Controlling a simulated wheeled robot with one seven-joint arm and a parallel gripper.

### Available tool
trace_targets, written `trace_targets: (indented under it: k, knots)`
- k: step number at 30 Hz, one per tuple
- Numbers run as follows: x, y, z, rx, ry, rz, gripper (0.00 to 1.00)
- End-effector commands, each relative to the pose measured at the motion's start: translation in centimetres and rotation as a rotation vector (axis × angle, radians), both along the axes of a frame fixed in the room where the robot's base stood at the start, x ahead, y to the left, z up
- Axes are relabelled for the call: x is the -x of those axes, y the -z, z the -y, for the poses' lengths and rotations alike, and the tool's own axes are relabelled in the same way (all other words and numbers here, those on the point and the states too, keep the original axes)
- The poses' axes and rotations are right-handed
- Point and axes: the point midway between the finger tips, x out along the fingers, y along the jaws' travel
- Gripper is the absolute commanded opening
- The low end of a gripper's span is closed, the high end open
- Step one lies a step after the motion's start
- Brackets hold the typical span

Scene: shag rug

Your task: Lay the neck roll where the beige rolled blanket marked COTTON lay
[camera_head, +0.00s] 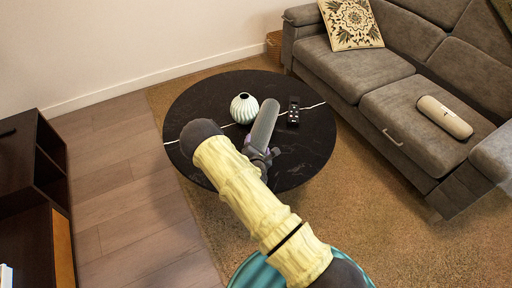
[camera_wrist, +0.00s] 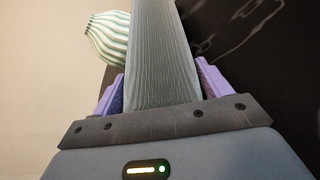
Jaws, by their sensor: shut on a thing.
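My gripper (camera_head: 262,155) is over the round black table, its purple fingers on either side of a grey ribbed roll, which I take to be the neck roll (camera_head: 264,122). In the wrist view the neck roll (camera_wrist: 160,50) runs up and away between the fingers, its far end out of frame. In the head view it seems to be held above the table; any contact cannot be told. A beige roll (camera_head: 444,117) lies on the grey sofa seat at the right, with small dark marks too small to read; it may be the blanket.
The black table (camera_head: 310,155) bears a white-green ribbed vase (camera_head: 244,108), close left of the neck roll, and a dark remote (camera_head: 293,112). The grey sofa (camera_head: 395,100) has a patterned cushion (camera_head: 351,24) and free seat left of the beige roll. A dark cabinet (camera_head: 40,170) stands at left.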

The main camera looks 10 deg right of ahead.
Motion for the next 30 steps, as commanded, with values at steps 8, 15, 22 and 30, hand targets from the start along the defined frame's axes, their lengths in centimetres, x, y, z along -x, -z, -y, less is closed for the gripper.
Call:
trace_targets:
  k: [8, 15, 22, 30]
  knots:
    - [-0.5, 0.4, -0.2, 0.0, 0.0, 0.001, 0.47]
    - [-0.5, 0.7, -0.2, 0.0, 0.0, 0.0, 0.95]
    - [-0.5, 0.7, -0.1, 0.0, 0.0, 0.0, 0.99]
    - [1.0, -0.1, -0.5, 0.002, -0.002, -0.003, 0.99]
